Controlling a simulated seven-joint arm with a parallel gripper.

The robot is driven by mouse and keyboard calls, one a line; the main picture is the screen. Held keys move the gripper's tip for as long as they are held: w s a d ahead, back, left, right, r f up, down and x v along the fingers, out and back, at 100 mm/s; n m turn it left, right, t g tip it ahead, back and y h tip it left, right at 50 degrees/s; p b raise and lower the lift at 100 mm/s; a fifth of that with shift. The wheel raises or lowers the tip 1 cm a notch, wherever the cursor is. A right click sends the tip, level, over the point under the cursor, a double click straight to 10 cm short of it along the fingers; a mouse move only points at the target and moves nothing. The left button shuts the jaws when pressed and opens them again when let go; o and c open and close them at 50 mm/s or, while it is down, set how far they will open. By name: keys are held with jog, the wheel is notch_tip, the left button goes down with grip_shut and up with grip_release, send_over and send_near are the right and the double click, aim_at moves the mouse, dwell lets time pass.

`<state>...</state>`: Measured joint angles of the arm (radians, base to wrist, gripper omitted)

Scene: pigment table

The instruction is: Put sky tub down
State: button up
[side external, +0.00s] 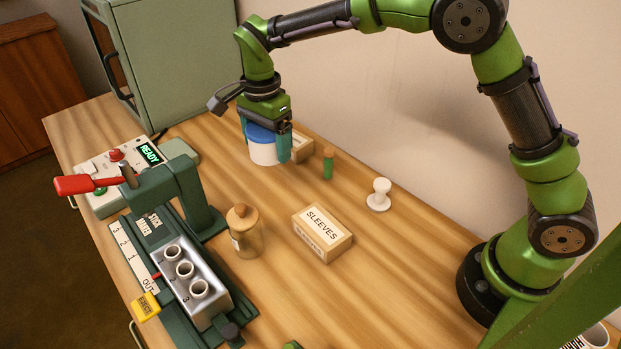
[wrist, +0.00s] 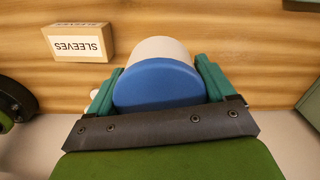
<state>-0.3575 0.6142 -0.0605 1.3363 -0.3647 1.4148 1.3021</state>
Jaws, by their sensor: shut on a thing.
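The sky tub (side external: 263,148) is a white tub with a blue lid. My gripper (side external: 268,146) is shut on it, with a green finger on each side. In the side external view the tub is at the back of the table, toward the wall, and seems held above the wood; the exact gap is hard to tell. In the wrist view the tub's blue lid (wrist: 158,84) fills the space between the fingers of my gripper (wrist: 158,85), with its white body beyond.
A SLEEVES box (side external: 322,232), a lidded jar (side external: 244,230), a white spool-shaped piece (side external: 379,194) and a green stick (side external: 328,163) stand nearby. A small box (side external: 301,148) is behind the tub. A green press with a metal block (side external: 188,284) occupies the left. Wood between press and tub is clear.

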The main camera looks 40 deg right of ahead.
aim_at(273, 198)
notch_tip(273, 198, down, 12)
jog(key=shift+f, duration=0.25)
dwell(0.3)
jog(key=shift+f, duration=0.1)
jog(key=o, duration=1.1)
